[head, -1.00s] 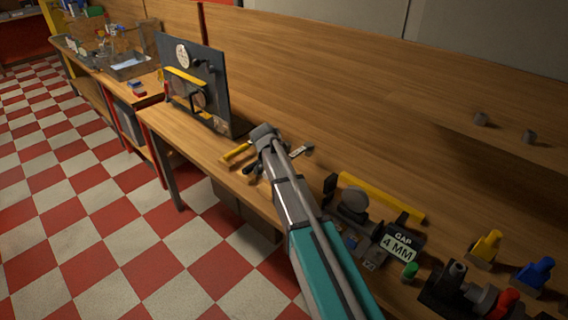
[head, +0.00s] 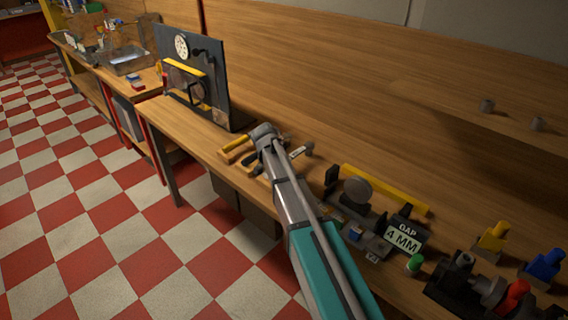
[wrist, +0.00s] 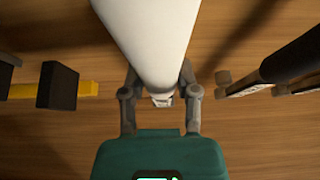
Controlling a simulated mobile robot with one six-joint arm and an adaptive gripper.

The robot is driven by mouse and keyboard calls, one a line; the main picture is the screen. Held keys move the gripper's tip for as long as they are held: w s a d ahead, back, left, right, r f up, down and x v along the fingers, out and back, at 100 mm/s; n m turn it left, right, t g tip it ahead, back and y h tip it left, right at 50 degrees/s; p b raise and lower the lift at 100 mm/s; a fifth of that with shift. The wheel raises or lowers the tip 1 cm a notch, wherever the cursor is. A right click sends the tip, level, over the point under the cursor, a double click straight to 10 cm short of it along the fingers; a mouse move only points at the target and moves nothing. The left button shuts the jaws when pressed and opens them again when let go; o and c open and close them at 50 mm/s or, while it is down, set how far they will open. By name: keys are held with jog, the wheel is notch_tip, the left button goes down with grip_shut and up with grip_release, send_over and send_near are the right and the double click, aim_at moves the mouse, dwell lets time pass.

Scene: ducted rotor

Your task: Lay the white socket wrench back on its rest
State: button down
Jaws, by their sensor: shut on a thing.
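The white socket wrench shows in the wrist view as a large, smooth white body (wrist: 150,35) that narrows down between my fingers. My gripper (wrist: 160,88) is shut on it there, with one grey finger on each side. In the head view my gripper (head: 265,133) is above the wooden bench, between the dark upright panel and the gap block. I cannot make out the wrench in that view, as my arm is in front. I cannot tell its rest apart from the nearby dark holders.
In the wrist view, a yellow bar with dark blocks (wrist: 57,86) lies left, and a black-handled tool (wrist: 290,60) lies right. In the head view, the dark panel (head: 225,85) stands left behind my gripper. A "GAP 4 MM" block (head: 404,237) stands to the right.

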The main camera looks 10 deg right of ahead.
jog(key=shift+f+b, duration=0.4)
dwell(0.5)
jog(key=shift+c, duration=1.3)
grip_release()
jog(key=shift+r, duration=0.1)
